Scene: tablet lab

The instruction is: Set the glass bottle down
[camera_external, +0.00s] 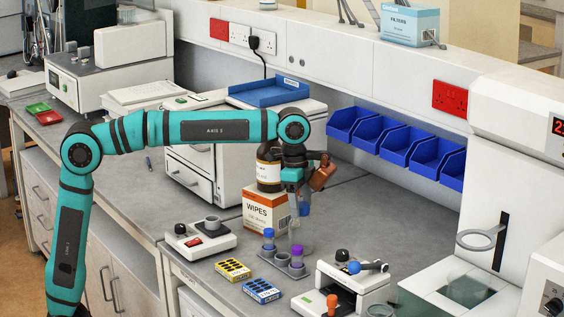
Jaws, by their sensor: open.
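The brown glass bottle (268,172) with a pale label stands upright just left of my gripper, at the top of the orange and white wipes box (268,212). I cannot tell whether it rests on the box or stands behind it. Its upper part is partly hidden by my arm. My gripper (296,205) points down to the right of the bottle and the box, above the tube rack. It is open, and its fingertips are small and hard to make out. A brown-orange part (322,172) shows beside my wrist; I cannot tell what it is.
A tube rack (283,264) with blue- and purple-capped tubes stands below my gripper. Yellow (233,269) and blue (262,290) small boxes lie in front. A white device (198,241) is at left, another (350,285) at right. Blue bins (395,143) line the wall. Bare bench shows behind the rack.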

